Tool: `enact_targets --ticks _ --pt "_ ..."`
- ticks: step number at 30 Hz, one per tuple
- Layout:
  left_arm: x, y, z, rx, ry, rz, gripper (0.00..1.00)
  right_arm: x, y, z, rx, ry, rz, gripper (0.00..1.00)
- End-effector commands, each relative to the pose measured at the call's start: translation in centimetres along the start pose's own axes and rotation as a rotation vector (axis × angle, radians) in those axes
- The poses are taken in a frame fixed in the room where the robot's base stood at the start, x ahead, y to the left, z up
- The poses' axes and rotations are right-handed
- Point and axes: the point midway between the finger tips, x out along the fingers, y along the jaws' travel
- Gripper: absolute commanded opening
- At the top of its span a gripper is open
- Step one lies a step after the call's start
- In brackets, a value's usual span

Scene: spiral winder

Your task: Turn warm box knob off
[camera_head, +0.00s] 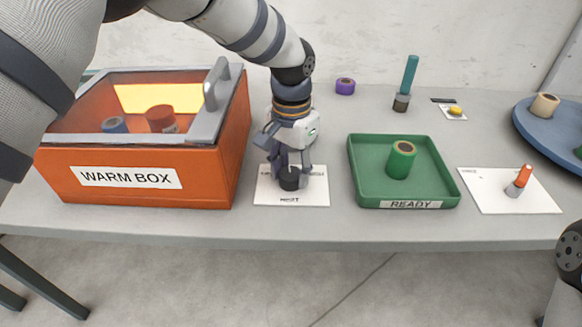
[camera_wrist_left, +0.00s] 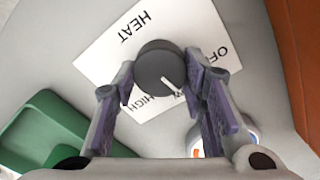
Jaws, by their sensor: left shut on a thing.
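The warm box knob (camera_head: 289,183) is a dark round knob on a white card (camera_head: 263,196) beside the orange warm box (camera_head: 200,178). In the left wrist view the knob (camera_wrist_left: 158,66) has a white pointer line, and its card (camera_wrist_left: 106,50) reads HEAT, OFF and HIGH. The pointer is directed toward the lower right, near partly hidden lettering between HIGH and OFF. My left gripper (camera_head: 289,172) reaches down from above and is shut on the knob. Its two fingers (camera_wrist_left: 165,88) sit on either side of the knob in the wrist view. Only part of my right arm shows at the right edge.
A green READY tray (camera_head: 360,170) holds a green roll (camera_head: 401,160) right of the card. Another white card (camera_head: 485,200) bears an orange-tipped item (camera_head: 519,181). A purple roll (camera_head: 345,86), a teal-handled tool (camera_head: 408,80) and a blue round plate (camera_head: 530,125) stand farther back.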

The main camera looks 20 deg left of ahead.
Motion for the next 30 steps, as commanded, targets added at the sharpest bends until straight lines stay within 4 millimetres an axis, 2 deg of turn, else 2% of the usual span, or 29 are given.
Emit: enact_targets --ticks 12,21,30 --pt "-0.2 -0.1 0.0 -0.383 0.003 -0.002 0.11 -2.1 -0.1 -0.9 0.001 0.051 -0.003 0.0" --pt "-0.1 -0.2 0.1 -0.641 0.002 -0.001 0.11 -2.7 -0.1 -1.2 0.002 0.068 -0.004 0.0" --pt "0.0 -0.2 0.1 -0.817 0.001 0.0 0.11 -2.9 -0.1 -1.3 0.002 0.075 -0.004 0.0"
